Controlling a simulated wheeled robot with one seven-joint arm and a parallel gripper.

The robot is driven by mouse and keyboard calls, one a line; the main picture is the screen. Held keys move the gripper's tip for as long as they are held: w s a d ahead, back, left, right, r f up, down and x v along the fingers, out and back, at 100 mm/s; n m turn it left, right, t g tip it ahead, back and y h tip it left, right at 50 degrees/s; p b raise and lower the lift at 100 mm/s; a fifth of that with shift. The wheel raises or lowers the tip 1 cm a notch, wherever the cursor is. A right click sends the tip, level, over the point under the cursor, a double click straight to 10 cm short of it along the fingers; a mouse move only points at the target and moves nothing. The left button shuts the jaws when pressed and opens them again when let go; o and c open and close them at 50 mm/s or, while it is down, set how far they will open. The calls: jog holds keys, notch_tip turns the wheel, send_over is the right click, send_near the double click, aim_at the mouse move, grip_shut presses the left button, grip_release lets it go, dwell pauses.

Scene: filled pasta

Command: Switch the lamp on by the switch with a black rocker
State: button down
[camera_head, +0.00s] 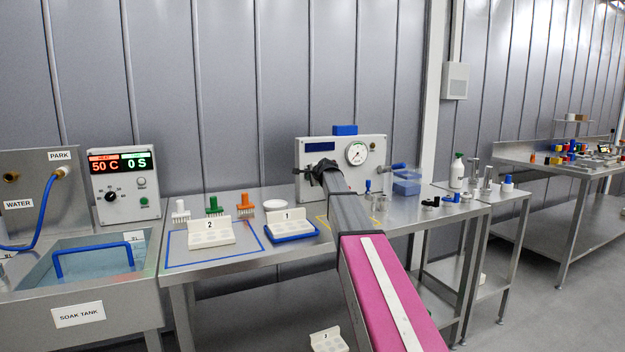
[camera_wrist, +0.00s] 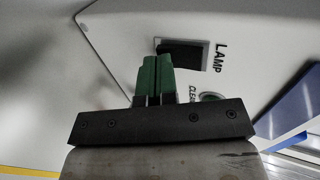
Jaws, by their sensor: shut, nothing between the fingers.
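In the head view my gripper (camera_head: 318,168) is at the box's lower left front, and my arm hides part of the box. I cannot make out a lit lamp.
A green round button (camera_wrist: 211,97) labelled CLEAR is close to the rocker. A blue part (camera_wrist: 290,108) lies at the right of the wrist view.

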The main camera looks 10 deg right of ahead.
jog(key=shift+w+f, duration=0.1)
jog(key=shift+w, duration=0.15)
dwell(0.3)
jog(key=shift+r, duration=0.9)
jog(key=shift+w, duration=0.1)
jog(key=f+v, duration=0.1)
jog(key=v, duration=1.3)
jog(key=shift+s+f, duration=0.15)
jog(key=shift+s, duration=0.15)
